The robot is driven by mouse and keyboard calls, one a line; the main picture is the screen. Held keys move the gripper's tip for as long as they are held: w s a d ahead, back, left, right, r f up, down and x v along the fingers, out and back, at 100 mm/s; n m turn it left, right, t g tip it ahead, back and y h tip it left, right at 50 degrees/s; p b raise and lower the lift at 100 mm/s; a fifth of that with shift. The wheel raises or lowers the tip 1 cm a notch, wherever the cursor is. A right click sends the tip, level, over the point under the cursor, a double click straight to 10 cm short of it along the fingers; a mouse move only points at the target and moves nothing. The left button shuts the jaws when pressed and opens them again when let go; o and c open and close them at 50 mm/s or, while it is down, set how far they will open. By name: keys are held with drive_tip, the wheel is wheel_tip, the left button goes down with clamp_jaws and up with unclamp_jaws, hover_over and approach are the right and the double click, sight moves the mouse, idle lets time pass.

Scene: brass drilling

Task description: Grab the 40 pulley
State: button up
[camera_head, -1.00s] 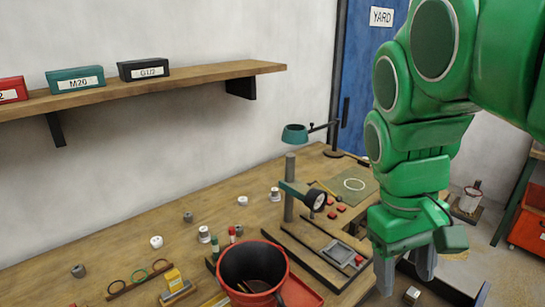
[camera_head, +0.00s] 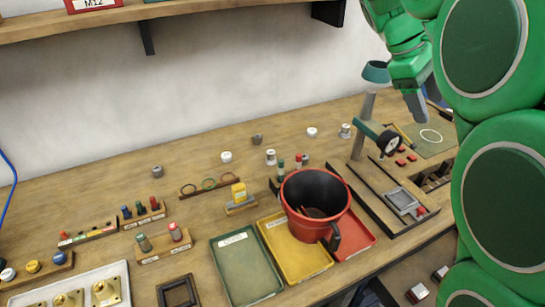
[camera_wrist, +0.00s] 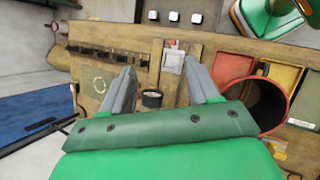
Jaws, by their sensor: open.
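Several small grey and white metal pieces that look like pulleys stand along the back of the bench in the head view: a dark grey one (camera_head: 157,171), a white one (camera_head: 226,157), another dark grey one (camera_head: 257,139), a taller silver one (camera_head: 271,157), a white one (camera_head: 312,132) and a silver one (camera_head: 345,131). I cannot read which is the 40. My gripper (camera_head: 415,105) is above the right end of the bench, apart from all of them. In the wrist view my gripper (camera_wrist: 160,75) shows open and empty, with its fingers spread.
A teal-headed lamp (camera_head: 376,72) and a dial gauge stand (camera_head: 388,143) rise near my gripper. A shelf (camera_head: 150,15) overhangs the back.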

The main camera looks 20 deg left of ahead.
drive_tip(key=w+a+f+n+t+h, duration=0.15)
drive_tip(key=w+a+n, duration=0.25)
drive_tip(key=w+a, duration=0.5)
drive_tip(key=w+a+n+t+h, duration=0.1)
drive_tip(key=w+a+n+t, duration=0.4)
drive_tip(key=a, duration=0.8)
drive_tip(key=s+a+f+n+t+h, duration=0.1)
drive_tip(key=a+f+n, duration=0.15)
drive_tip(key=a, duration=0.85)
drive_tip(key=s+a+f+n+t+h, duration=0.15)
drive_tip(key=a+f, duration=0.25)
drive_tip(key=a, duration=0.7)
drive_tip(key=g+y, duration=0.1)
approach(271, 152)
drive_tip(key=shift+w+d+f+n, duration=0.4)
drive_tip(key=shift+w+d+f, duration=0.3)
drive_tip(key=shift+w, duration=0.3)
drive_tip(key=shift+s+x, duration=0.2)
drive_tip(key=shift+x, duration=3.6)
drive_tip(key=shift+d+f, duration=0.1)
drive_tip(key=shift+f, duration=0.05)
drive_tip(key=shift+c, duration=0.4)
